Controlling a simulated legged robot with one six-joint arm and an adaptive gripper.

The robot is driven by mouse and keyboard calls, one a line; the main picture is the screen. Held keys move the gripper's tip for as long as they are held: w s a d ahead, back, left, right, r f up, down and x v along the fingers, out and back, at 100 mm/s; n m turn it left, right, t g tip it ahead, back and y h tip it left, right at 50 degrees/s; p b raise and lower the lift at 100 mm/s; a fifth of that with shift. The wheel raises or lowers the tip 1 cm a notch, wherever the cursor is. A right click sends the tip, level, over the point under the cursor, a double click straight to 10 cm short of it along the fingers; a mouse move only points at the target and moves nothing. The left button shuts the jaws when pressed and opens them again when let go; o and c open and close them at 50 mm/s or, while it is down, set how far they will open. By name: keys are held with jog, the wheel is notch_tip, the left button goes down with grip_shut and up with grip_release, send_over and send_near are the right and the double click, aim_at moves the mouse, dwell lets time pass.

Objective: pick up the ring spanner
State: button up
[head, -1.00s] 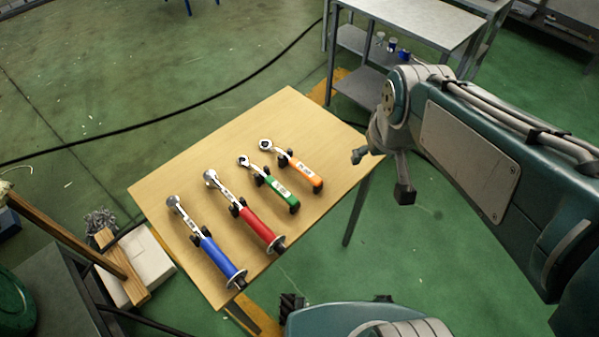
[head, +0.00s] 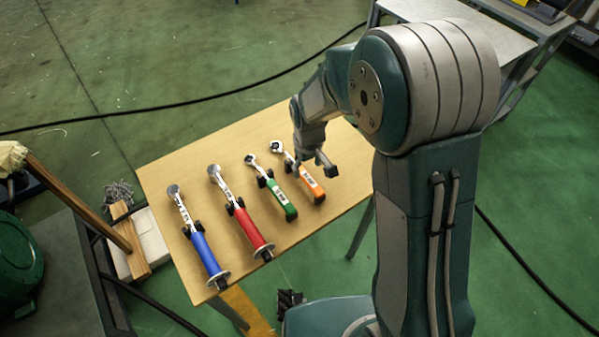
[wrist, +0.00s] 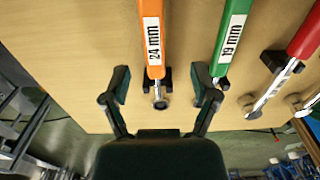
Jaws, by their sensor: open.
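Several tools lie side by side on the wooden table (head: 175,165). The rightmost, with an orange handle (head: 310,184), has a head (head: 277,146) that looks ring-like, though it is small in view. It carries a "24 mm" label in the wrist view (wrist: 152,42). The green-handled tool (head: 281,198) beside it reads "19 mm" in the wrist view (wrist: 224,40); its head looks open-ended. My gripper (head: 312,163) is open and empty above the orange tool. In the wrist view, the fingers (wrist: 160,78) stand apart on either side of its head end. No contact shows.
The red-handled tool (head: 250,229) and the blue-handled tool (head: 207,254) lie further left, both with round heads. Small dark supports sit under the tools. A grey metal bench (head: 455,22) stands behind the table.

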aim_at(310, 180)
jog(key=f, duration=0.1)
jog(key=d+f, duration=0.1)
jog(key=shift+d+f, duration=0.1)
jog(key=shift+f, duration=0.3)
jog(key=f, duration=0.5)
jog(key=shift+a, duration=0.35)
jog(key=shift+d, duration=0.35)
jog(key=shift+c, duration=1.3)
grip_shut()
